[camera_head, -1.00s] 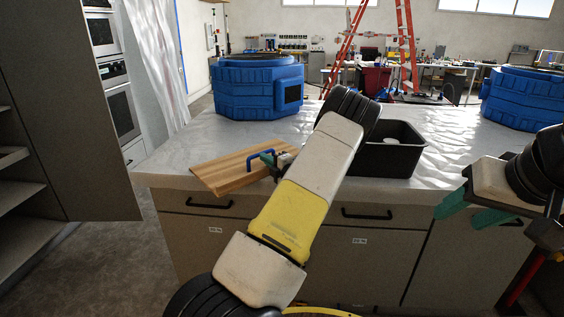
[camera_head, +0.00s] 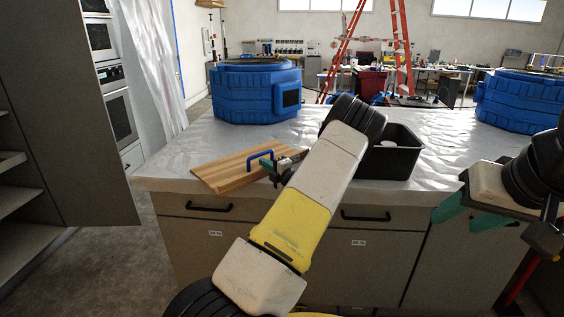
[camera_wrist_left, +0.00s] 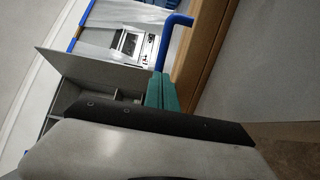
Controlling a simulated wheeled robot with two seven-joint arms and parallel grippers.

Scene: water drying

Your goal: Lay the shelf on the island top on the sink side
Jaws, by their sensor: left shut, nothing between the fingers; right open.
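The shelf is a wooden board (camera_head: 222,176) with a blue handle (camera_head: 257,155) on it. It lies on the island top (camera_head: 165,170) at the near left edge, left of the black sink basin (camera_head: 408,160). My left gripper (camera_head: 268,165) is shut and empty, its teal fingertips close beside the handle and over the board's right part. My forearm hides some of the counter between board and sink. In the left wrist view the shut fingers (camera_wrist_left: 161,93) are beside the board (camera_wrist_left: 200,50) and below the blue handle (camera_wrist_left: 177,22). My right gripper (camera_head: 468,212) is open and empty, in front of the island's right side.
A blue tub (camera_head: 250,92) stands at the back left of the island, and another blue tub (camera_head: 520,100) at the back right. A tall cabinet (camera_head: 75,120) is at the far left. A red ladder (camera_head: 350,50) stands behind.

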